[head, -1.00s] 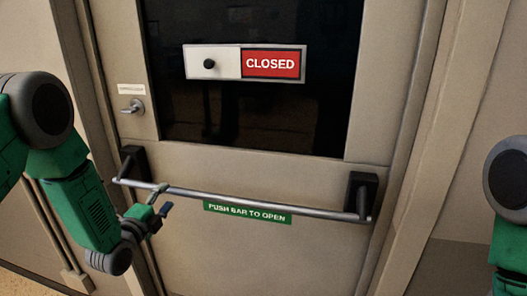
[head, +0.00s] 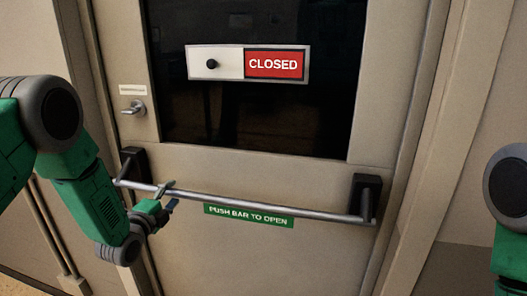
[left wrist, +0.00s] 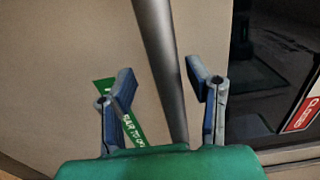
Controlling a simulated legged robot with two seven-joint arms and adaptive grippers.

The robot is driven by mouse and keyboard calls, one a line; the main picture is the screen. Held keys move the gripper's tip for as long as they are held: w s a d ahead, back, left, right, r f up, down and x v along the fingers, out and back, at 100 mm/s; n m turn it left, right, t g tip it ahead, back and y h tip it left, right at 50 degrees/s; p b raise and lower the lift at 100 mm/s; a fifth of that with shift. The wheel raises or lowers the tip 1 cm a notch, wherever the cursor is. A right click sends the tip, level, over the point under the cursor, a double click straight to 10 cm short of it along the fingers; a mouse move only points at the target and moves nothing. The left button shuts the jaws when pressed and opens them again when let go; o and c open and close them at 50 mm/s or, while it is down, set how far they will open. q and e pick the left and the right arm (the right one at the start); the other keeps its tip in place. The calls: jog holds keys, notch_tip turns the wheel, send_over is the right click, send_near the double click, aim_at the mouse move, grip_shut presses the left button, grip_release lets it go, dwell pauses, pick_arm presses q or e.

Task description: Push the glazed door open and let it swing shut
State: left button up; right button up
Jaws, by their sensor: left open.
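The glazed door (head: 175,215) is shut in its frame in the head view, with a dark glass pane (head: 255,120) in its upper part. A metal push bar (head: 270,206) runs across it between two black brackets. My left gripper (head: 168,197) is open at the left part of the bar. In the left wrist view the bar (left wrist: 163,65) passes between the spread fingers of the left gripper (left wrist: 165,90); I cannot tell whether they touch it. My right gripper is out of view; only part of my right arm shows at the right edge.
A CLOSED slider sign (head: 248,64) is on the glass. A green label (head: 248,215) reads PUSH BAR TO OPEN. The door frame (head: 447,130) and wall bound the right side.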

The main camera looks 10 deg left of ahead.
pick_arm(q)
jog(key=shift+w+f, duration=0.1)
jog(key=shift+w, duration=0.1)
jog(key=shift+w+d+f+b, duration=0.15)
jog(key=shift+w+d+b, duration=0.3)
jog(key=shift+w+b, duration=0.15)
jog(key=shift+w+f, duration=0.1)
jog(key=shift+w, duration=0.2)
jog(key=shift+w+a+f+b, duration=0.25)
jog(key=shift+w+f+b, duration=0.1)
jog(key=shift+w+b, duration=0.3)
jog(key=shift+w+d, duration=0.2)
jog(key=shift+w, duration=0.05)
